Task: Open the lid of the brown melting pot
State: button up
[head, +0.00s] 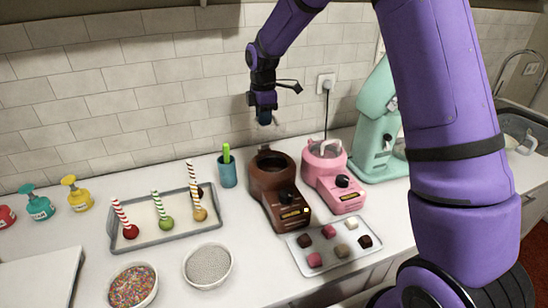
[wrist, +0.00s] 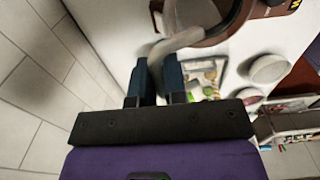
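The brown melting pot (head: 285,190) stands on the counter near the wall, with its dark round opening facing up in the head view. Part of its brown body (wrist: 265,8) shows at the top of the wrist view. My gripper (head: 264,118) is above the back of the pot, pointing down. In the wrist view its two dark blue fingers (wrist: 159,62) are a small gap apart. A pale curved handle (wrist: 182,40) runs from the pot side to the fingertips, reaching the gap. I cannot tell whether the fingers grip it. The lid's outline is unclear.
A pink melting pot (head: 335,180) stands close on the right, with a mint mixer (head: 372,135) beyond. A blue cup (head: 228,173) and a cake-pop tray (head: 150,236) are left. A chocolate tray (head: 331,268) lies in front. The tiled wall is close behind.

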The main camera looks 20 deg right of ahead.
jog(key=w+f, duration=0.2)
jog(key=w, duration=0.5)
jog(key=o, duration=1.2)
jog(key=shift+f, duration=0.1)
dwell(0.5)
notch_tip(320, 180, up, 7)
dwell(0.9)
dwell(0.4)
